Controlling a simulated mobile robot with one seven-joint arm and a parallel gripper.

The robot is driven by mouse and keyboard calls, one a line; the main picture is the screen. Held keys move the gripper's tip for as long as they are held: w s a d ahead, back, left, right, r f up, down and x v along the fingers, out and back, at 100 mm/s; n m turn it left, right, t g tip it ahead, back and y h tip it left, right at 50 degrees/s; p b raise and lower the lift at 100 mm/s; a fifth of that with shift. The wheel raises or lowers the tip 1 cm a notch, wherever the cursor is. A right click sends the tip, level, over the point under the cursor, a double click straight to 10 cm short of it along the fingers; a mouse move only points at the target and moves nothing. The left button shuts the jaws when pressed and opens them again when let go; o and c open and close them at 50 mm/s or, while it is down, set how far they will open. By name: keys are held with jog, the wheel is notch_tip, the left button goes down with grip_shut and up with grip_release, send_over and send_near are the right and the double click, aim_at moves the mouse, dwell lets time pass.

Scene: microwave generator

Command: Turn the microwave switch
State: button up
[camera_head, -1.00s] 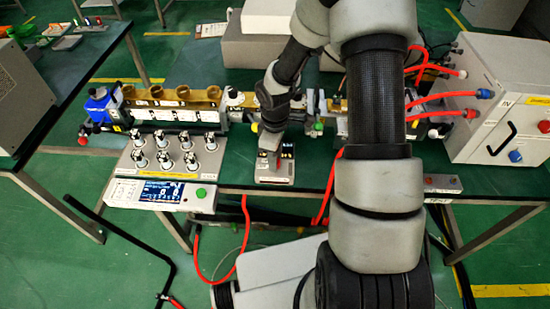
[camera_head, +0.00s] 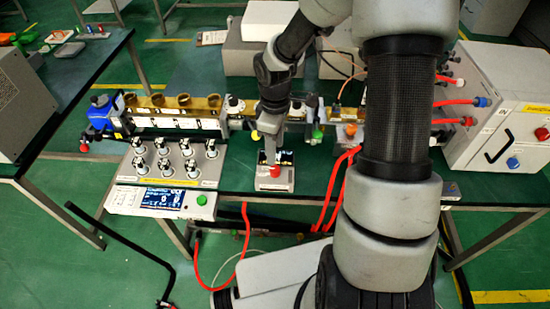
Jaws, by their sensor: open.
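A small grey box (camera_head: 276,185) with a dark display at its back stands near the front edge of the green table. A red knob (camera_head: 275,171) sits on top of it, and I take it to be the switch. My gripper (camera_head: 271,160) points down just behind the knob, over the dark display area. Its fingers look small here and partly blend with the display. It is open and holds nothing that I can see. I cannot tell whether the fingertips touch the box.
A control panel (camera_head: 124,199) with several metal knobs, a screen and a green button stands to the left. A row of brass-coloured parts (camera_head: 200,103) runs behind. A grey-white box (camera_head: 508,90) with red hoses stands at the right. My arm covers the table's right-middle part.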

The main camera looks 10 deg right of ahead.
notch_tip(320, 180, up, 8)
jog(key=shift+r+p, duration=0.25)
jog(key=shift+p, duration=0.1)
jog(key=s+d+r+m+t+h+p, duration=0.15)
jog(key=s+r+m, duration=0.25)
jog(key=r, duration=0.5)
jog(key=s+d+r+m+t+b, duration=0.1)
jog(key=s+d+r+m+t, duration=0.2)
jog(key=r, duration=0.6)
jog(key=s+a+r+m+p, duration=0.1)
jog(key=s+a+m, duration=0.1)
jog(key=s, duration=0.3)
jog(key=s+a+r+m+t+y+p, duration=0.1)
jog(key=s+a+r+m, duration=0.1)
jog(key=s, duration=0.4)
jog(key=shift+s+a+m, duration=0.3)
jog(key=shift+y, duration=0.25)
